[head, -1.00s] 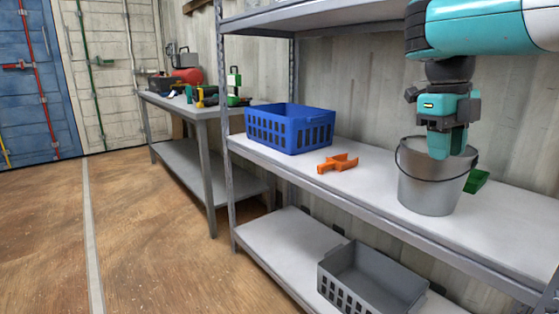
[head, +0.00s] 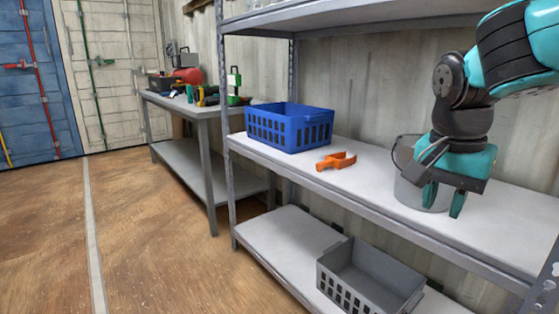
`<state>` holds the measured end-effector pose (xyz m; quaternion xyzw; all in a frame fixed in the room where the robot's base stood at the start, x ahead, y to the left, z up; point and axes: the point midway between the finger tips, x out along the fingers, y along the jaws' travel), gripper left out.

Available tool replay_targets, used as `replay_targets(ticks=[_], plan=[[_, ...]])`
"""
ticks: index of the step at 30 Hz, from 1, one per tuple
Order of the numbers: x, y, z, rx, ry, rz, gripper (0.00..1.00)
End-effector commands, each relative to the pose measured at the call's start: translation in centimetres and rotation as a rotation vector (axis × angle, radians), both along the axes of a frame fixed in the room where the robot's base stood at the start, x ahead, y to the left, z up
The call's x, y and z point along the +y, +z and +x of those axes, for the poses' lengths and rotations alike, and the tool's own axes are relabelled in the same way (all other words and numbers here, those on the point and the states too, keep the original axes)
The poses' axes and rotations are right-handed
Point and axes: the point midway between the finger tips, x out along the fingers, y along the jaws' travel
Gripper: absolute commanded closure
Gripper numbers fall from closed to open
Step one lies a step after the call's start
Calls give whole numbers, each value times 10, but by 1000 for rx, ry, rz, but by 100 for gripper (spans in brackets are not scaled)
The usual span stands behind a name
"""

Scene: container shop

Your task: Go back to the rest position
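My gripper (head: 443,201) is at the right in the head view, in front of the metal bucket (head: 407,192) on the middle shelf. Its two teal fingers point down and stand apart, with nothing seen between them. The gripper and arm hide much of the bucket. The bucket stands upright, and its dark handle shows at its left side.
A blue basket (head: 289,130) and an orange clamp-like part (head: 336,162) sit on the middle shelf (head: 375,188) left of the bucket. A grey crate (head: 372,277) is on the lower shelf. A workbench (head: 190,108) with tools stands behind. The floor at left is clear.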

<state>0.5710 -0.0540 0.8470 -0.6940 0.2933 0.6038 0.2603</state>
Motion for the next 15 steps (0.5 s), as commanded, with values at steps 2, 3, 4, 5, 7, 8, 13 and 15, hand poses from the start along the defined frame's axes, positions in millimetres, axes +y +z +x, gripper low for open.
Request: replay_targets(ticks=[2, 3, 4, 5, 7, 8, 13, 15], plan=[[21, -17, -35, 10, 357, 48, 71], [32, -24, -51, 8, 525, 76, 71], [40, -30, -64, 4, 642, 98, 71], [48, -34, -77, -4, 752, 121, 71], [65, -44, -105, -26, 982, 176, 71], [72, -48, -117, -36, 1069, 198, 71], [101, -50, -176, -122, 1452, 314, 71], [100, -26, -172, -118, 1438, 308, 71]])
